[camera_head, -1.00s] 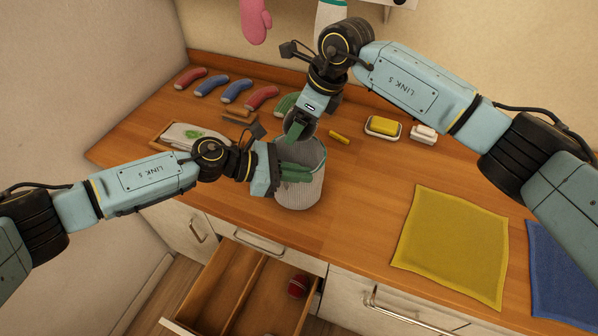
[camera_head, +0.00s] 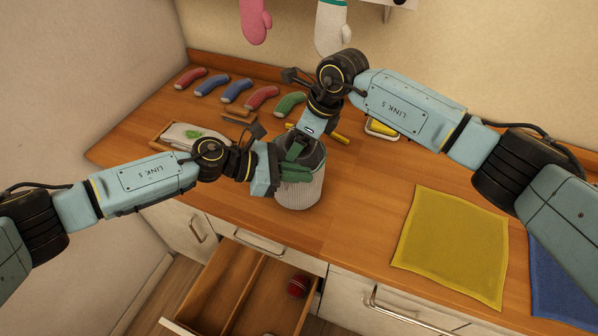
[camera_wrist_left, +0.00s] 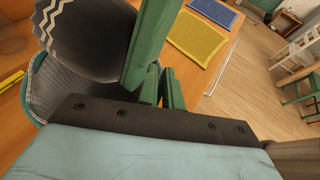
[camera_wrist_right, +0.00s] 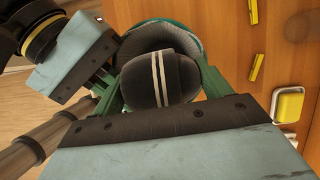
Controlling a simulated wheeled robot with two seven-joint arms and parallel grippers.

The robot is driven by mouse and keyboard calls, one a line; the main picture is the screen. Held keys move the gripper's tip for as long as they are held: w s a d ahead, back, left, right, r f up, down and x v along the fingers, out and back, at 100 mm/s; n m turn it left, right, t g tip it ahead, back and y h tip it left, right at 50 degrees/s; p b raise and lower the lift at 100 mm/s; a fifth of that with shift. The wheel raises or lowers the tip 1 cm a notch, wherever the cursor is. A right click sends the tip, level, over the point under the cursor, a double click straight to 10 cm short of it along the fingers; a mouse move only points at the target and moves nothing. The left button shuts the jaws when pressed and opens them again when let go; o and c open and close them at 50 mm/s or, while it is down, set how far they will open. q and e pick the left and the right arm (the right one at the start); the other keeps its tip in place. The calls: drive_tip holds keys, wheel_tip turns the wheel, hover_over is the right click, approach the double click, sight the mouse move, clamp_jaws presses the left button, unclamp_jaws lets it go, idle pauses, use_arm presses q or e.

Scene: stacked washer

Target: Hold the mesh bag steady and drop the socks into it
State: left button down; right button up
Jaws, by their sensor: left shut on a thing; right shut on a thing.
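The mesh bag (camera_head: 299,193) is a pale ribbed cylinder with a green rim, upright on the counter. My left gripper (camera_head: 296,173) is shut on its rim at the near left side. My right gripper (camera_head: 296,150) is shut on a dark sock with pale stripes (camera_wrist_right: 160,78) just over the bag's mouth. The striped sock also shows in the left wrist view (camera_wrist_left: 85,45), overlapping the opening. How deep it reaches inside is hard to tell. The bag's inside is mostly hidden by the sock and grippers.
Several red, blue and green socks (camera_head: 237,91) lie in a row at the back left. A tray (camera_head: 172,133) with a pale cloth is left of the bag. A yellow sponge dish (camera_head: 381,129) is partly behind my right arm. An open drawer (camera_head: 243,289) juts out below.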

use_arm(q)
drive_tip(key=shift+f, duration=0.15)
use_arm(e)
drive_tip(key=o, duration=1)
drive_tip(key=shift+s+a, duration=0.1)
use_arm(q)
drive_tip(key=shift+a, duration=0.1)
use_arm(e)
drive_tip(key=shift+a, duration=0.1)
use_arm(q)
drive_tip(key=shift+w, duration=0.1)
use_arm(e)
drive_tip(key=shift+s, duration=0.15)
drive_tip(key=shift+r, duration=0.1)
drive_tip(key=shift+r, duration=0.3)
drive_tip(key=v, duration=1.1)
drive_tip(key=shift+d, duration=0.4)
drive_tip(key=shift+r, duration=0.15)
use_arm(q)
drive_tip(key=c, duration=1.5)
unclamp_jaws()
use_arm(e)
drive_tip(key=shift+w, duration=0.2)
